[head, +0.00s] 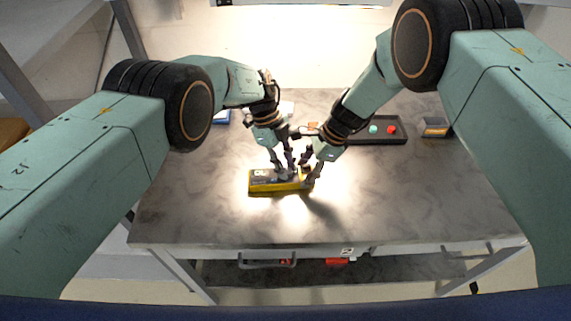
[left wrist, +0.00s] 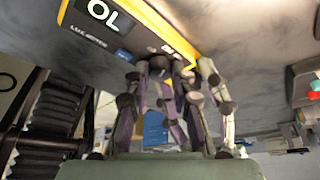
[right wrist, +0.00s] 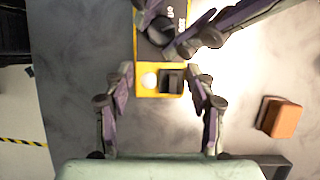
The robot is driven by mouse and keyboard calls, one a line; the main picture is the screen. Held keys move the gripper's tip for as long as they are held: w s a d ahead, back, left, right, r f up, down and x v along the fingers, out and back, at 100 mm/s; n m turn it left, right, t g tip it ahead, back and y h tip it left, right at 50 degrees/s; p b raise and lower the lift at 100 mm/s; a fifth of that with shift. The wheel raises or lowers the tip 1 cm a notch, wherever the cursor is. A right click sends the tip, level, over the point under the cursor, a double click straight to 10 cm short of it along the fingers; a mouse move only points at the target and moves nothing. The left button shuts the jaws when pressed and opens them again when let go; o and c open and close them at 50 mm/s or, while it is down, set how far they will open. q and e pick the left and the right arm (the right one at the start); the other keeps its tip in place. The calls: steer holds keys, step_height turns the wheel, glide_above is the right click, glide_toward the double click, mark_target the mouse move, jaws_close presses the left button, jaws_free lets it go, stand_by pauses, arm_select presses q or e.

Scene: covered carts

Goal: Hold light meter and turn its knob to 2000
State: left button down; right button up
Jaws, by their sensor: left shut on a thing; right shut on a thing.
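The light meter (head: 262,190) is a yellow-edged box with a dark face, lying flat on the grey cart top. In the left wrist view its display (left wrist: 103,12) reads OL. My right gripper (head: 309,183) is shut across the right end of the meter; in the right wrist view its fingers flank the yellow end (right wrist: 160,91). My left gripper (head: 284,176) is shut at the dark round knob (right wrist: 161,31) on the meter's face. The left fingers partly cover the knob, and its setting cannot be read.
A black tray (head: 375,141) with green and red pieces lies behind on the right, and a small box (head: 435,127) stands beside it. A brown block (right wrist: 281,118) shows in the right wrist view. The cart top (head: 200,210) is clear in front and to the left.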

arm_select(q)
steer(key=shift+w+a+r, duration=0.15)
steer(key=shift+w+r, duration=0.05)
steer(key=shift+w, duration=0.25)
steer(key=c, duration=1.4)
jaws_free()
steer(key=shift+o, duration=1.4)
steer(key=shift+s, duration=0.25)
steer(key=shift+f, duration=0.1)
steer(key=v, duration=1.2)
steer(key=shift+s, duration=0.15)
